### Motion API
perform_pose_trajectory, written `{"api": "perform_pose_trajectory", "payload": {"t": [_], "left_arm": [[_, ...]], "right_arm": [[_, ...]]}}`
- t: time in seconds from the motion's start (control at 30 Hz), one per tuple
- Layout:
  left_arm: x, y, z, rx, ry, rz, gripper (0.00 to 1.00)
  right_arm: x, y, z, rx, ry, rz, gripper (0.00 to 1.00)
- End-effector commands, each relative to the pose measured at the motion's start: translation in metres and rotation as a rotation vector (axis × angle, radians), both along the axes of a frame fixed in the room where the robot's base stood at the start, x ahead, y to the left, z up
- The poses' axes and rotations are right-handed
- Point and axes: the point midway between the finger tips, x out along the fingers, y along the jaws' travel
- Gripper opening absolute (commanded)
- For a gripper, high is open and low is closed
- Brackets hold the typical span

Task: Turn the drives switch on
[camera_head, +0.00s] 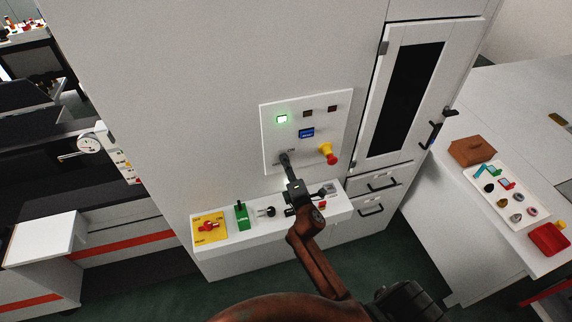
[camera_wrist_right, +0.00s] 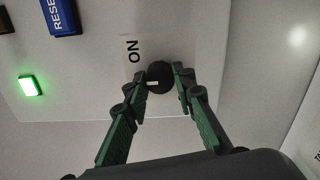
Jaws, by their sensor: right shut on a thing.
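The drives switch is a round black knob (camera_wrist_right: 158,78) with a short white mark on its face, low on the white control panel (camera_head: 268,130). My right gripper (camera_head: 286,162) reaches the panel's lower left corner and covers most of the knob in the head view. In the right wrist view the green-padded fingers of the right gripper (camera_wrist_right: 160,77) are shut on the knob, one on each side. An ON label (camera_wrist_right: 132,50) is printed beside the knob, and the white mark lies at the knob's left side there. Other lettering around the knob is hidden. My left gripper is out of view.
The panel also holds a lit green lamp (camera_head: 282,119), two dark lamps, a blue RESET button (camera_head: 306,133) and a red emergency button (camera_head: 332,158) on yellow. A shelf (camera_head: 338,207) with a yellow-plated red switch (camera_head: 209,227) juts out below. A cabinet door stands right.

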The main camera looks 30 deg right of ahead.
Motion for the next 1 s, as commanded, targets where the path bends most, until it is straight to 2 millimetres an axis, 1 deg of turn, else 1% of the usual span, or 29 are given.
{"api": "perform_pose_trajectory", "payload": {"t": [0.5, 0.53, 0.77, 0.8, 1.0], "left_arm": [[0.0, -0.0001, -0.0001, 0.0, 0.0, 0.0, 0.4], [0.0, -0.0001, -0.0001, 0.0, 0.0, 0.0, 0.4], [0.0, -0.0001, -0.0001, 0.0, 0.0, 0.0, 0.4], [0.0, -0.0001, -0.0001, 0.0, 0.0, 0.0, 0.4], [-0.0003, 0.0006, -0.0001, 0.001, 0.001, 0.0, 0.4]], "right_arm": [[0.0, 0.0, 0.0002, 0.02, -0.005, 0.0, 0.0], [0.0, 0.0, 0.0002, 0.02, -0.005, 0.0, 0.25], [0.0, 0.0, 0.0001, 0.019, -0.005, 0.0, 0.4], [0.0, -0.0001, 0.0, 0.019, -0.005, 0.0, 0.42], [0.0, -0.0001, -0.0001, 0.018, -0.004, 0.0, 0.42]]}}
